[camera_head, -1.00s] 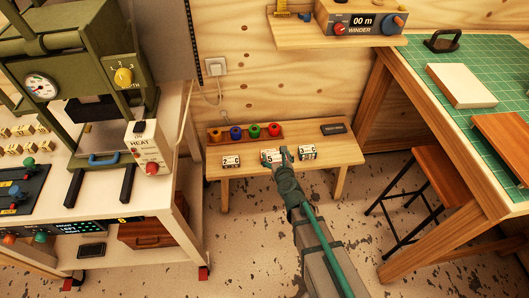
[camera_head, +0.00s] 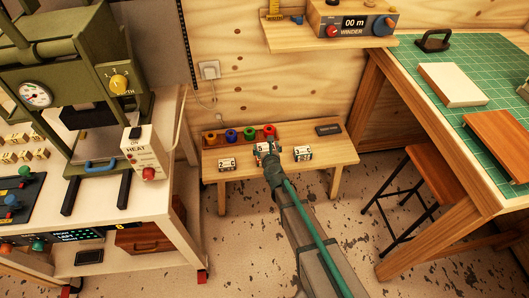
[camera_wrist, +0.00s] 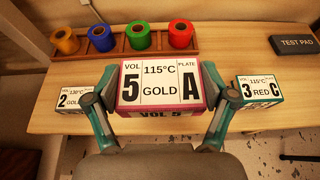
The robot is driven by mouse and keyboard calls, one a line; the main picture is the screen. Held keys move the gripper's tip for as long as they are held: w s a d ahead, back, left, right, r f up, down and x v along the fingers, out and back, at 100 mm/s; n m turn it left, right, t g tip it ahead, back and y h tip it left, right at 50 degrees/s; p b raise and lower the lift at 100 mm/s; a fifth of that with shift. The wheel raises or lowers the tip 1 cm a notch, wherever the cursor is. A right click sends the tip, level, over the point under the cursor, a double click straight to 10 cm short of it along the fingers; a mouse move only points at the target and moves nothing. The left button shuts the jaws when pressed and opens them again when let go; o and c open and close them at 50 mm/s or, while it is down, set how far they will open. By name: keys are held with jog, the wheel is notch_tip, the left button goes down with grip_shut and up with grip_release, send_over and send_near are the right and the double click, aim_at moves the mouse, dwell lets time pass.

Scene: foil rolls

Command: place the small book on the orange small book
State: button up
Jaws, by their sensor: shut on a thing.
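My gripper (camera_wrist: 159,100) is shut on a small book with a pink cover (camera_wrist: 160,112). Its white label reads VOL 5, 115°C, GOLD, PLATE A. One finger is on each side of it, and it is over the low wooden bench (camera_head: 335,150). On the bench, a small VOL 2 book (camera_wrist: 75,100) is to its left and a small VOL 3 RED C book (camera_wrist: 258,90) with a green edge is to its right. An orange-brown book-like slab (camera_head: 497,138) lies on the right table; I cannot tell which item is the orange small book.
A rack (camera_wrist: 105,50) of yellow, blue, green and red rolls stands behind the books. A dark test pad (camera_wrist: 294,44) lies at the bench's right. A stool (camera_head: 432,180) and green-matted table (camera_head: 475,60) are right; a heat press (camera_head: 115,80) is left.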

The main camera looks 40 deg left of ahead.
aim_at(265, 148)
jog(key=a+f, duration=0.1)
jog(key=w+f+b, duration=0.1)
jog(key=f, duration=0.1)
jog(key=w+a+f, duration=0.1)
jog(key=shift+w+a+f, duration=0.15)
jog(key=shift+a+f, duration=0.15)
jog(key=shift+f, duration=0.05)
jog(key=shift+w+a+f+b, duration=0.1)
jog(key=shift+f+b, duration=0.55)
jog(key=shift+f, duration=0.25)
jog(key=shift+w+a+f+b, duration=0.1)
jog(key=shift+f+b, duration=0.55)
jog(key=shift+f, duration=0.25)
jog(key=shift+f, duration=0.2)
jog(key=o, duration=1)
jog(key=shift+o, duration=0.2)
jog(key=shift+r, duration=0.1)
